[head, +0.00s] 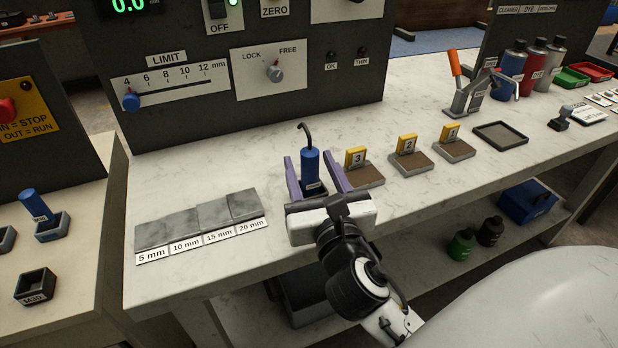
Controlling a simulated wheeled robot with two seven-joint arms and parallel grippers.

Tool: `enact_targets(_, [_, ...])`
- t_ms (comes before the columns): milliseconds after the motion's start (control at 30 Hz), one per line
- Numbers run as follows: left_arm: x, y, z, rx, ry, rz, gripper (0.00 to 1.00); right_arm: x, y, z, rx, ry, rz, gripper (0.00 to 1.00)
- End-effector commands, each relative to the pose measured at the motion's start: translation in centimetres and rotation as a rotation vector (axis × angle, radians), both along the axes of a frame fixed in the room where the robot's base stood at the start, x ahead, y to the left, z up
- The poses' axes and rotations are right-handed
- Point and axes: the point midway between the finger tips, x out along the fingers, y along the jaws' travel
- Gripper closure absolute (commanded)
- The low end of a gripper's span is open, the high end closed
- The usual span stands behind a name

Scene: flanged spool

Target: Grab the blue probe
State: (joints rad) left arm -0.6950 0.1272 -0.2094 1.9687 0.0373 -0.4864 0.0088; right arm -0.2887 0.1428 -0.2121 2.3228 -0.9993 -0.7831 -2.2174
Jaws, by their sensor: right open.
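The blue probe (310,163) is an upright blue cylinder with a bent black cable at its top. It stands on the marble bench, in what looks like a small dark holder mostly hidden by my gripper. My right gripper (312,176) is open, reaching in from the front. Its two purple fingers stand one on each side of the probe, with a visible gap at the left; contact on the right is hard to tell. My left gripper is not in view.
Grey step blocks (198,219) labelled 5 to 20 mm lie left of the gripper. Yellow-tagged blocks (410,158) numbered 3, 2, 1 stand close to its right. The instrument panel (240,110) rises behind. Another blue cylinder (36,206) stands on the left bench.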

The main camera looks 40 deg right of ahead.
Motion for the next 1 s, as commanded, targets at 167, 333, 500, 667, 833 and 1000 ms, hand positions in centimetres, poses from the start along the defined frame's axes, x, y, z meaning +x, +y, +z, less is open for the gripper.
enact_targets(167, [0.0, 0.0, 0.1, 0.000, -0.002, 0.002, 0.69, 2.5, -1.1, 0.1, -0.001, -0.004, -0.001, 0.52])
enact_targets(333, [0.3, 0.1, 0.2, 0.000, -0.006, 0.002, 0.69, 4.2, -1.8, 0.1, 0.000, -0.001, 0.001, 0.52])
enact_targets(500, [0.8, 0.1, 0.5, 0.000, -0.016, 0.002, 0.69, 4.4, -1.9, 0.0, 0.000, 0.000, 0.002, 0.52])
enact_targets(667, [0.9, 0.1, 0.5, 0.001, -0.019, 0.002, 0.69, 4.4, -1.9, 0.0, 0.000, 0.000, 0.002, 0.64])
enact_targets(833, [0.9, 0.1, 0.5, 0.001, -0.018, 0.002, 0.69, 4.4, -1.9, 0.0, 0.000, 0.000, 0.002, 0.92])
enact_targets(1000, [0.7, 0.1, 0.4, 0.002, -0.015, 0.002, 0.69, 4.3, -1.9, 0.1, 0.000, -0.002, 0.002, 1.00])
